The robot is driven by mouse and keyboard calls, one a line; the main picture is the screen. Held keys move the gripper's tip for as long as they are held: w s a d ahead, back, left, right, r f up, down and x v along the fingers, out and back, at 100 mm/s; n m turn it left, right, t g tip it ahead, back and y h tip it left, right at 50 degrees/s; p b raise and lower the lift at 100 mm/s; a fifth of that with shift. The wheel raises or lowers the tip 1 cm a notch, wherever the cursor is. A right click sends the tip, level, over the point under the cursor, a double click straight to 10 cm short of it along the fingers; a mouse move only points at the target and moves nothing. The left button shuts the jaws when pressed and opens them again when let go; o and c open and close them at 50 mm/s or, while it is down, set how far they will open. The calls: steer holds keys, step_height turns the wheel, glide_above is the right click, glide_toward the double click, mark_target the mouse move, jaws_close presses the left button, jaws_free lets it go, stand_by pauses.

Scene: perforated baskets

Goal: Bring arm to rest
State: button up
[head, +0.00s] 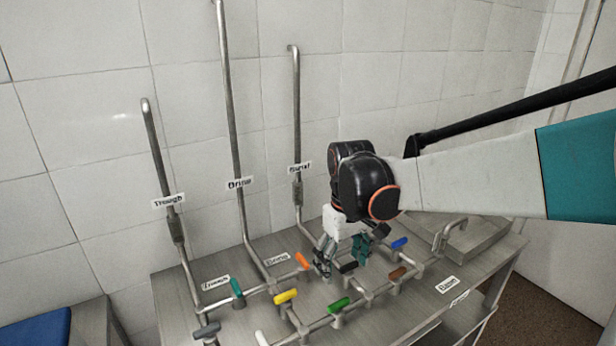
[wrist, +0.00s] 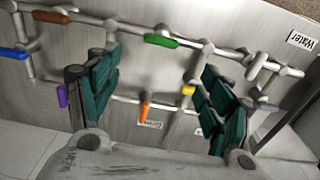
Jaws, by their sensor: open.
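My arm reaches in from the right in the head view. Between and beyond the fingers are an orange handle (wrist: 145,108), a yellow handle (wrist: 188,90) and a green handle (wrist: 160,41). Whether the fingers touch any pipe cannot be told.
Pipes with coloured handles, including teal (head: 236,288), brown (head: 397,273) and blue (head: 400,242), cover the metal table (head: 420,305). Several upright pipes, one tall (head: 230,100), stand against the tiled wall. A blue-topped surface (head: 38,328) is at lower left. Open space lies above the table.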

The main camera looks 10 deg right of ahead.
steer(key=s+r+m+t, duration=0.1)
steer(key=s+r+t, duration=0.1)
steer(key=s, duration=0.5)
steer(key=s+r+m+t, duration=0.1)
steer(key=s+m+t, duration=0.1)
steer(key=s+t, duration=0.3)
steer(key=s, duration=0.3)
steer(key=shift+s+r+m, duration=0.2)
steer(key=shift+r+m, duration=0.1)
steer(key=shift+r, duration=0.05)
stand_by(0.3)
